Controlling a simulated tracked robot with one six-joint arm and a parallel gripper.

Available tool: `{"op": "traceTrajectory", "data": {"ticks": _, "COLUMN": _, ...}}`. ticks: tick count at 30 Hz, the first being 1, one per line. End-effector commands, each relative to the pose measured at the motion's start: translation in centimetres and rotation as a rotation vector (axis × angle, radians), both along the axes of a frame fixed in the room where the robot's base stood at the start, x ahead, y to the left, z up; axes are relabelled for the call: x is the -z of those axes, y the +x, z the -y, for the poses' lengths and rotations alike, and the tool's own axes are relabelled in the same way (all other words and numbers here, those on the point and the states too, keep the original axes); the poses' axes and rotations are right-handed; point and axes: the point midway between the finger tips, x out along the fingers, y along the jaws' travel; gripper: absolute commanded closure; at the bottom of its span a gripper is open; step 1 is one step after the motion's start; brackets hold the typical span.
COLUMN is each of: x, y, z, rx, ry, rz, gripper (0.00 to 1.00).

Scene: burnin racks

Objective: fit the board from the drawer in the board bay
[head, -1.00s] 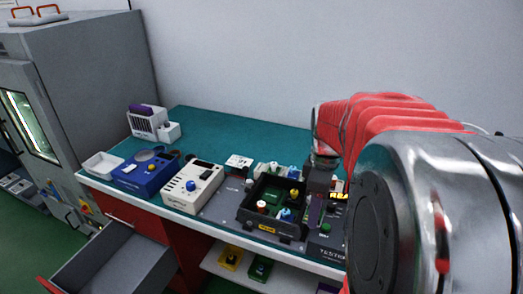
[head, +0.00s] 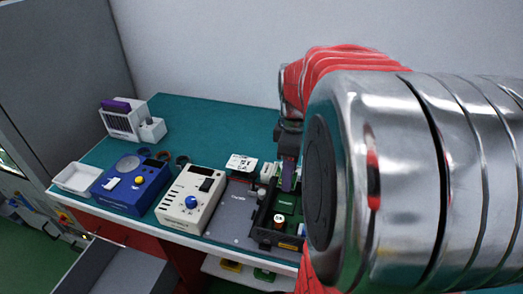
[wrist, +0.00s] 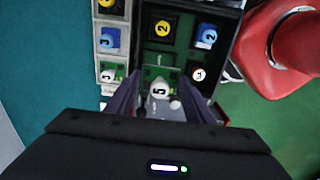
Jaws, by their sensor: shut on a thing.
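My gripper (head: 288,176) points down over the right part of the bench, at a black open tray (head: 268,239). In the wrist view its two dark purplish fingers (wrist: 159,95) stand on either side of a white knob marked 5 (wrist: 159,90). The gripper is shut on the board with this knob; the board's body is mostly hidden. In the tray ahead are a yellow-knobbed piece (wrist: 162,27), a blue-knobbed piece (wrist: 206,38) and a white-knobbed piece (wrist: 198,74). A green surface without a knob (wrist: 160,70) lies just ahead of the held knob. The grey drawer (head: 112,270) is open at lower left.
A cream device (head: 190,200), a blue device (head: 131,185) and a white bin (head: 77,179) stand left of the tray. A white rack (head: 125,122) stands at the back left. My arm hides the bench's right end.

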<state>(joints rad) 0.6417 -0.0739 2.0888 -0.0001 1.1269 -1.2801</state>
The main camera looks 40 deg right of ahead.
Motion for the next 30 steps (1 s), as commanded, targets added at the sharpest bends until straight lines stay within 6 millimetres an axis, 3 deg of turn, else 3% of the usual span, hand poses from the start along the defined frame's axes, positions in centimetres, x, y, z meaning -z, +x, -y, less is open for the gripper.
{"op": "traceTrajectory", "data": {"ticks": 17, "x": 0.4, "y": 0.3, "z": -0.3, "rx": -0.014, "ry": 0.001, "rz": -0.001, "gripper": 0.74}}
{"op": "traceTrajectory", "data": {"ticks": 30, "x": 3.1, "y": 0.4, "z": -0.4, "rx": -0.016, "ry": 0.001, "rz": -0.002, "gripper": 0.74}}
